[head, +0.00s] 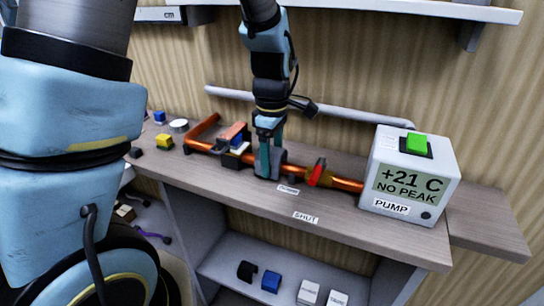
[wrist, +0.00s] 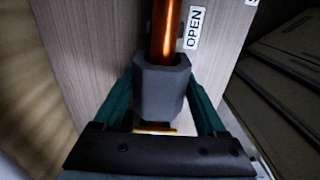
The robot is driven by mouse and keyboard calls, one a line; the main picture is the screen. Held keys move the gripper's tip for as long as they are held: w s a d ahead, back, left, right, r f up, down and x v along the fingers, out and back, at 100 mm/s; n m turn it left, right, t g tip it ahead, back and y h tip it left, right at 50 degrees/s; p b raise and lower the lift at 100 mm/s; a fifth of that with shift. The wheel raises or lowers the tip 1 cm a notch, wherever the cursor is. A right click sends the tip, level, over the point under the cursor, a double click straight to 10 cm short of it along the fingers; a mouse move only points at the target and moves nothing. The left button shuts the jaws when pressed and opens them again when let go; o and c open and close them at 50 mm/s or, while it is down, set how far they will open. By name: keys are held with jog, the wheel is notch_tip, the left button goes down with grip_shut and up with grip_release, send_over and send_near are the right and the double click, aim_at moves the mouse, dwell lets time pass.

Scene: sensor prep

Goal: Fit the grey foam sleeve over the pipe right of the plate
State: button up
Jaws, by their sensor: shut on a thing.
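The grey foam sleeve (wrist: 163,92) lies between the two green fingers of my gripper (wrist: 162,76) in the wrist view, and the gripper is shut on it. In the head view my gripper (head: 268,160) points down at the pipe, and a little of the grey sleeve (head: 282,157) shows beside it. The copper pipe (wrist: 166,30) comes out of the sleeve's far end. The sleeve covers the pipe here; I cannot tell whether it is fully around it. A small pale, yellow-edged piece (wrist: 155,128) shows at the near end; I cannot tell whether it is the plate.
A red valve handle (head: 317,172) sits on the pipe to the right, before the white pump box (head: 408,175). Coloured blocks (head: 235,135) crowd the pipe's left. A grey wall pipe (head: 340,112) runs behind. The worktop's front (head: 360,235) is clear apart from labels.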

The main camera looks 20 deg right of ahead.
jog(key=shift+f+b, duration=0.3)
jog(key=shift+f, duration=0.3)
dwell(0.9)
jog(key=o, duration=1.2)
jog(key=shift+o, duration=0.2)
jog(key=shift+r+p, duration=3.55)
jog(key=shift+p, duration=0.1)
jog(key=shift+f, duration=0.1)
